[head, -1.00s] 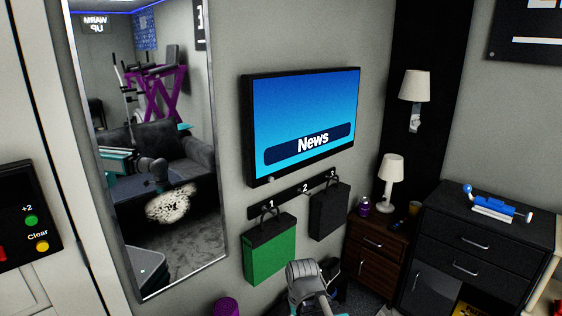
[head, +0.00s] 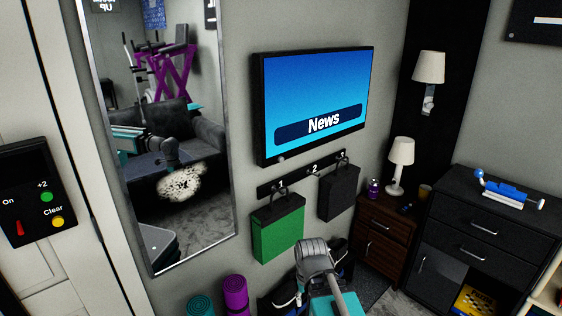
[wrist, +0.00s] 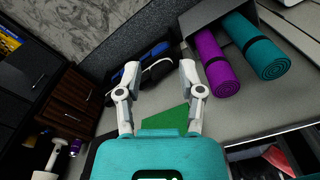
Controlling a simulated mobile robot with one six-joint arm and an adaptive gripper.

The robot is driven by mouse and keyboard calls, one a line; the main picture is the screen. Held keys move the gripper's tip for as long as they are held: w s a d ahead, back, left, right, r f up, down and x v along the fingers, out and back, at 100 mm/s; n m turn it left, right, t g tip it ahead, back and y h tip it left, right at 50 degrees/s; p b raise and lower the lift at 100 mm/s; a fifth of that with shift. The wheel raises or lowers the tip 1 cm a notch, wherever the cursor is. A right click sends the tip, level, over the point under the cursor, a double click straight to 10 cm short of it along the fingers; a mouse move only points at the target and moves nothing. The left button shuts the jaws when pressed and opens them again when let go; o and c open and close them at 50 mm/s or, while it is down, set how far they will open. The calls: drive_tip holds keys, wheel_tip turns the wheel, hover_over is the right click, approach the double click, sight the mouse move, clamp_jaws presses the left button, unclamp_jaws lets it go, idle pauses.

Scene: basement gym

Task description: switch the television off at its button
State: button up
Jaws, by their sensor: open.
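The television (head: 315,95) hangs on the grey wall in the head view. It is on, with a blue screen reading "News". A small pale round button (head: 281,159) shows at its lower left edge. My gripper (wrist: 158,75) is open and empty in the wrist view, its two fingers spread. In the head view my arm is below the television and the hanging bags; the fingertips do not show there. The television and button are not visible in the wrist view.
A green bag (head: 278,230) and a dark bag (head: 338,192) hang from a numbered hook rail under the television. A mirror (head: 165,240) stands left. Rolled mats (head: 235,292) lie below. A nightstand with a lamp (head: 398,160) and a dark dresser (head: 480,240) stand right.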

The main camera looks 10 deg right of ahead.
drive_tip(key=shift+w, duration=0.15)
drive_tip(key=c, duration=0.5)
drive_tip(key=shift+w+a, duration=0.15)
drive_tip(key=shift+w, duration=0.15)
clamp_jaws()
drive_tip(key=w+a+r+m+t+y+p, duration=0.1)
drive_tip(key=w+r+m+t+y, duration=0.15)
drive_tip(key=w+r+y, duration=0.4)
drive_tip(key=w+a+r+m+t+y+p, duration=0.1)
drive_tip(key=w+r+t+y, duration=0.2)
drive_tip(key=w, duration=0.7)
drive_tip(key=w+d+r+m+t+p, duration=0.2)
drive_tip(key=w+d+r+m+t, duration=0.6)
drive_tip(key=w+d+r, duration=0.3)
wheel_tip(320, 180, up, 2)
drive_tip(key=shift+w+t, duration=0.75)
drive_tip(key=shift+w, duration=0.25)
